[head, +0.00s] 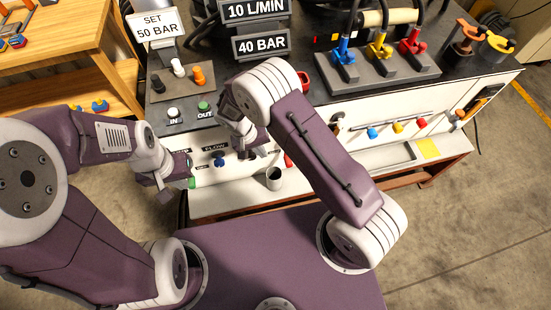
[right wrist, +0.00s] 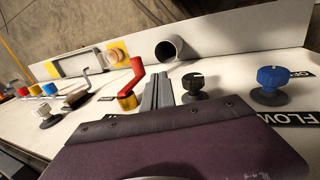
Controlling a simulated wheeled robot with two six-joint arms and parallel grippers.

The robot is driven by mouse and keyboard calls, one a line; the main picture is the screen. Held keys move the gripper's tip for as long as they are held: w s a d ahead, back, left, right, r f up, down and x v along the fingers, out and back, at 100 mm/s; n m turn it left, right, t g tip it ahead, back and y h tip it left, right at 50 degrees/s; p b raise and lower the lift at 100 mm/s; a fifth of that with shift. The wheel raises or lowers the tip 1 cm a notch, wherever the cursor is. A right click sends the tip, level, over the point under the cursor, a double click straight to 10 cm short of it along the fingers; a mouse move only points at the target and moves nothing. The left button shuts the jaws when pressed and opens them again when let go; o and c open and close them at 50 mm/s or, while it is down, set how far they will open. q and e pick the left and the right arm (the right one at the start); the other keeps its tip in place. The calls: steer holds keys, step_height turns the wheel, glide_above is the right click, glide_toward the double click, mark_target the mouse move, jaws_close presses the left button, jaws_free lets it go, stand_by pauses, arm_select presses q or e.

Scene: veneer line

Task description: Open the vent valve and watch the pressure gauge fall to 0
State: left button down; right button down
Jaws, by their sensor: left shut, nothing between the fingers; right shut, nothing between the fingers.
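My right gripper (head: 250,153) is over the front panel in the head view. In the right wrist view its grey fingers (right wrist: 158,88) are shut and empty. Just left of them is a red lever on a yellow base (right wrist: 134,80), which may be the vent valve; I see no label naming it. Its red part (head: 288,160) shows beside my right arm in the head view. A black knob (right wrist: 195,84) is right of the fingers. I cannot make out a pressure gauge dial in either view. My left gripper (head: 176,190) is shut near the panel's left end.
A blue flow knob (head: 219,159) is on the panel, near a grey cup (head: 273,179) on the ledge. Signs read SET 50 BAR (head: 158,25), 10 L/MIN (head: 256,9) and 40 BAR (head: 262,45). Blue, yellow and red handles stand on a grey block (head: 370,76) behind.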

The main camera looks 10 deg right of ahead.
steer(key=d+f, duration=0.2)
steer(key=f, duration=0.1)
steer(key=d+f+p, duration=0.1)
steer(key=d+f, duration=0.1)
steer(key=f, duration=0.1)
steer(key=d+f, duration=0.1)
steer(key=f, duration=0.2)
steer(key=shift+d+f, duration=0.3)
steer(key=shift+d, duration=0.1)
steer(key=shift+w+d+f, duration=0.1)
steer(key=shift+d+f, duration=0.1)
steer(key=shift+d, duration=0.4)
